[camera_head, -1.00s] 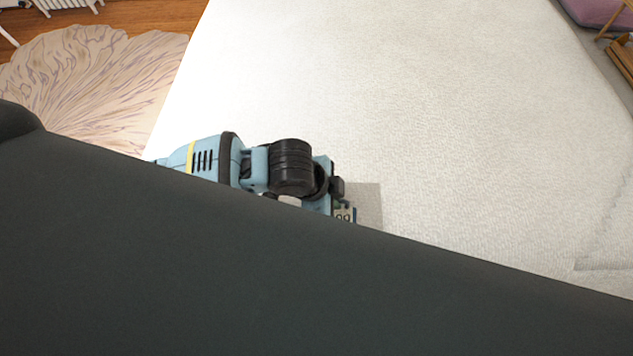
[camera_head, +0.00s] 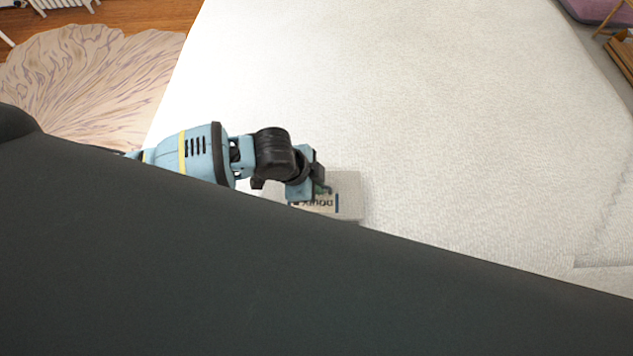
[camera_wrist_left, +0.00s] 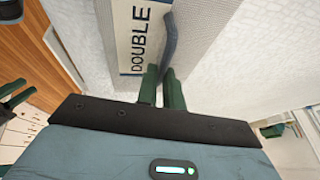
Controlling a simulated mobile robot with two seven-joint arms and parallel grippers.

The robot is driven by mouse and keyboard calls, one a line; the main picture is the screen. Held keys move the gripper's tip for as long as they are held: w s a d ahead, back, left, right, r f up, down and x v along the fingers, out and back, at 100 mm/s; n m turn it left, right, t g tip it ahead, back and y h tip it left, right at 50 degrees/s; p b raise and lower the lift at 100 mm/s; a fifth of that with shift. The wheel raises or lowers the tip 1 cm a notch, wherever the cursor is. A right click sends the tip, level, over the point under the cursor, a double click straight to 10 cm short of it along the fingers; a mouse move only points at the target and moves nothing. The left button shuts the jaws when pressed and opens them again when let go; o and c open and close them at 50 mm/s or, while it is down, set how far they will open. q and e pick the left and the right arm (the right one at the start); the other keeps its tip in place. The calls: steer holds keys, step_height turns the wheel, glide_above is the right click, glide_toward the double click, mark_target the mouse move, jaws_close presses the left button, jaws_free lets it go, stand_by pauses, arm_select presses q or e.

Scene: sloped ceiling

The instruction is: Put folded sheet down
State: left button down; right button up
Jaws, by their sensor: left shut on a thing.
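The folded sheet (camera_head: 348,190) is a flat grey-white bundle with a pale label, over the white bed surface (camera_head: 420,120) in the head view. My left gripper (camera_head: 322,190) is shut on its near left side. In the left wrist view, the folded sheet (camera_wrist_left: 198,22) shows its label reading "DOUBLE", and my left gripper's green fingers (camera_wrist_left: 161,75) pinch a grey-blue edge of it. Part of the sheet is cut off by the dark shape in front. I cannot tell whether the sheet touches the bed.
The bed is wide and clear beyond and to the right of the sheet. A round patterned rug (camera_head: 85,85) lies on the wooden floor at the left. A purple item (camera_head: 598,10) and wooden pieces (camera_head: 620,58) are at the far right. A large dark shape hides the foreground.

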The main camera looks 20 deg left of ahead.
arm_select(q)
steer(key=shift+f, duration=0.1)
steer(key=c, duration=1.5)
jaws_free()
steer(key=shift+c, duration=0.2)
arm_select(e)
steer(key=shift+d, duration=0.15)
